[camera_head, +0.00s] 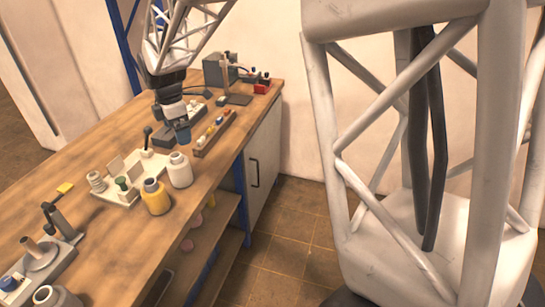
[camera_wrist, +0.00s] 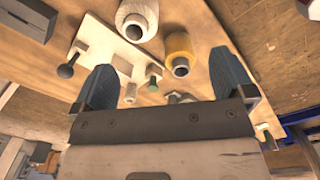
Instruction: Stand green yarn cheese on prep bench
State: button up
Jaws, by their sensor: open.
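The green yarn cheese (camera_head: 122,183) appears to be the small green piece at the white tray (camera_head: 112,196) on the wooden prep bench (camera_head: 75,148). In the wrist view a small green piece (camera_wrist: 154,82) shows between my fingers in the picture, at some distance beyond them. My gripper (camera_head: 182,135) has blue fingers and hangs over the bench, beyond the white jar in the head view. In the wrist view my gripper (camera_wrist: 165,82) has its fingers wide apart with nothing held between them. How the green piece is seated cannot be told.
A yellow jar (camera_head: 156,197) and a white jar (camera_head: 179,171) stand beside the tray near the bench's front edge. A long rack of small coloured parts (camera_head: 215,133) lies right of my gripper. A dark clamp stand (camera_head: 62,225) stands at the left. Bare wood lies behind the tray.

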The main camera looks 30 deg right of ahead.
jog(key=s+d+r+m, duration=0.1)
jog(key=s+d+m, duration=0.2)
jog(key=s, duration=0.9)
jog(key=s+d+r+m+t, duration=0.1)
jog(key=s+d+r+m, duration=0.1)
jog(key=s+m, duration=0.8)
jog(key=s+d+r+m+t, duration=0.1)
jog(key=s+d+m, duration=0.4)
jog(key=s, duration=1)
jog(key=shift+r+m, duration=0.35)
jog(key=shift+m, duration=0.65)
jog(key=shift+w+d, duration=0.1)
jog(key=shift+c, duration=0.2)
